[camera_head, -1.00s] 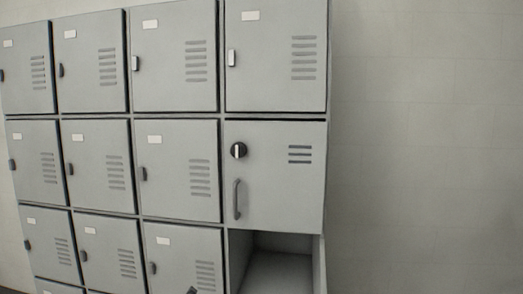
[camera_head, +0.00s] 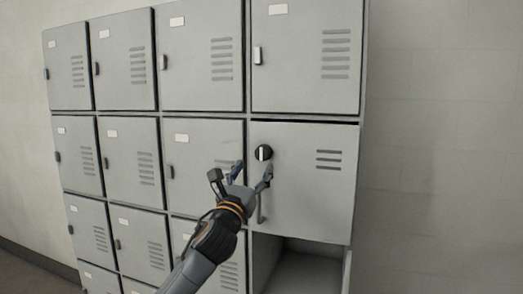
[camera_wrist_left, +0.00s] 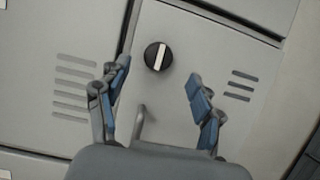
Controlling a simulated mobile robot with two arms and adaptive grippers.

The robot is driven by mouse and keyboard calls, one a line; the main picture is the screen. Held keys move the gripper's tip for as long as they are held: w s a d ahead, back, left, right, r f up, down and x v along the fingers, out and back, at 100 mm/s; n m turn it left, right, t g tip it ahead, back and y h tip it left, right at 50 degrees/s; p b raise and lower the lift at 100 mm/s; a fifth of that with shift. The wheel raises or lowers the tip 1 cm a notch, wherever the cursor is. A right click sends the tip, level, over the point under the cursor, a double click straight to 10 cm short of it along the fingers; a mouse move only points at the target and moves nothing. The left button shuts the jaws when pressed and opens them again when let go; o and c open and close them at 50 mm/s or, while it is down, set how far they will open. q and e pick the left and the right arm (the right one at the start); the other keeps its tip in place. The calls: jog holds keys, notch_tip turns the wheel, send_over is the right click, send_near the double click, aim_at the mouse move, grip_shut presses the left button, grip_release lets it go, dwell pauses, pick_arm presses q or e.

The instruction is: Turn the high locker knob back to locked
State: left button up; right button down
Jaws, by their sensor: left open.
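The knob (camera_head: 264,153) is a round black dial with a white bar, on the grey locker door (camera_head: 304,190) in the right column. The bar stands about upright in the head view. My left gripper (camera_head: 252,172) is open and empty, in front of the door's left edge, just below and left of the knob. In the left wrist view the knob (camera_wrist_left: 158,57) sits beyond the open fingers (camera_wrist_left: 160,88), between their lines and clear of both. The door's bar handle is partly hidden behind the gripper in the head view. My right gripper is not in view.
The vertical handle (camera_head: 261,208) sticks out below the knob, close to my gripper. An open compartment (camera_head: 305,272) lies under this door. Other closed lockers (camera_head: 203,60) fill the left and top. Bare wall (camera_head: 440,140) is at the right.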

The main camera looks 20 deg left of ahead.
aim_at(261, 154)
pick_arm(q)
jog(key=p+x, duration=0.1)
jog(key=x, duration=0.4)
jog(key=shift+w+r+p, duration=0.15)
jog(key=shift+r+p, duration=0.05)
jog(key=shift+p, duration=0.1)
jog(key=shift+w+r, duration=0.15)
jog(key=shift+w, duration=0.5)
jog(key=c, duration=1.1)
jog(key=shift+c, duration=0.2)
